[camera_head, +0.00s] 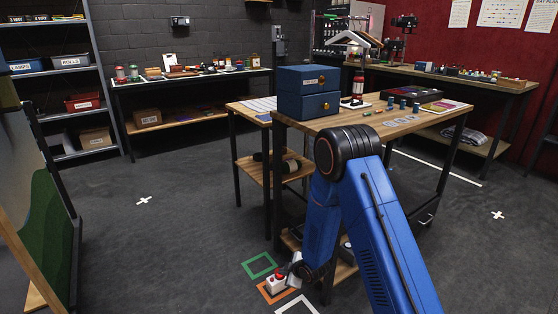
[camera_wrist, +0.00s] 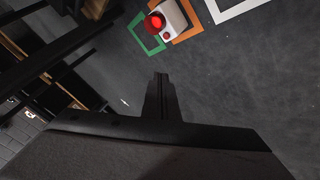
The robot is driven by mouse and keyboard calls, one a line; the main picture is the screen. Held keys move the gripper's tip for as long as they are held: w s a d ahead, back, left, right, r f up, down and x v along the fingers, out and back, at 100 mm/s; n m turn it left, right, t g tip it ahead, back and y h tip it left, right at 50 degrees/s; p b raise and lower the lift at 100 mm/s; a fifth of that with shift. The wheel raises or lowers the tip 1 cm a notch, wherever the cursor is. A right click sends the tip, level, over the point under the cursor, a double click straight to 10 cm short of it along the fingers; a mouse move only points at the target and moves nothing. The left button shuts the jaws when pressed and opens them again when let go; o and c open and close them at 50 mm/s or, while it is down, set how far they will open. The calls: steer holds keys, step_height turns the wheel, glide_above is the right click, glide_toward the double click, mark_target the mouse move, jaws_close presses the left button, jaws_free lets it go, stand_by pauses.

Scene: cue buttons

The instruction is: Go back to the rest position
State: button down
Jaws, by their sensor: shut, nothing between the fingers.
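My gripper (camera_wrist: 160,78) is shut and empty in the wrist view, its fingertips together over the dark floor. In the head view my blue arm reaches down beside the table, and the gripper end is mostly hidden behind my own arm near the floor. A white button box with a red button (camera_wrist: 155,22) sits on the floor on an orange square outline (camera_wrist: 187,33), a little beyond my fingertips. The box also shows in the head view (camera_head: 274,285), partly beside my gripper end. My fingers appear apart from the box.
A wooden table (camera_head: 340,120) with a blue drawer box (camera_head: 307,92) stands close to my arm. Green (camera_head: 258,265) and white (camera_head: 297,305) square outlines lie beside the orange one. Shelves (camera_head: 62,115) stand at the left. Open floor (camera_head: 170,230) lies left of the table.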

steer(key=d+r+m+h, duration=0.1)
steer(key=d+r+m, duration=0.1)
steer(key=d+r, duration=0.5)
steer(key=d+r+m+h, duration=0.1)
steer(key=d+r+m, duration=0.1)
steer(key=r, duration=0.9)
steer(key=s+d+r+m+h, duration=0.1)
steer(key=s+d+r+m, duration=0.1)
steer(key=s+d+r, duration=0.4)
steer(key=s+d+r+m+h, duration=0.1)
steer(key=s+d+r+m, duration=0.15)
steer(key=r, duration=0.55)
steer(key=s+d+r+m, duration=0.1)
steer(key=s+d+r, duration=0.2)
steer(key=s, duration=0.2)
steer(key=s+d+r+m+g+h, duration=0.1)
steer(key=s+d+r+m, duration=0.1)
steer(key=s+r, duration=0.3)
steer(key=s+d+r+m, duration=0.1)
steer(key=s+d+r, duration=0.15)
steer(key=s, duration=0.35)
steer(key=s+d+r+m, duration=0.1)
steer(key=s+m, duration=0.1)
steer(key=s, duration=0.7)
steer(key=s+d+r+m+g, duration=0.1)
steer(key=s+r, duration=0.1)
steer(key=s, duration=0.6)
steer(key=shift+s+m, duration=0.35)
steer(key=shift+s, duration=0.05)
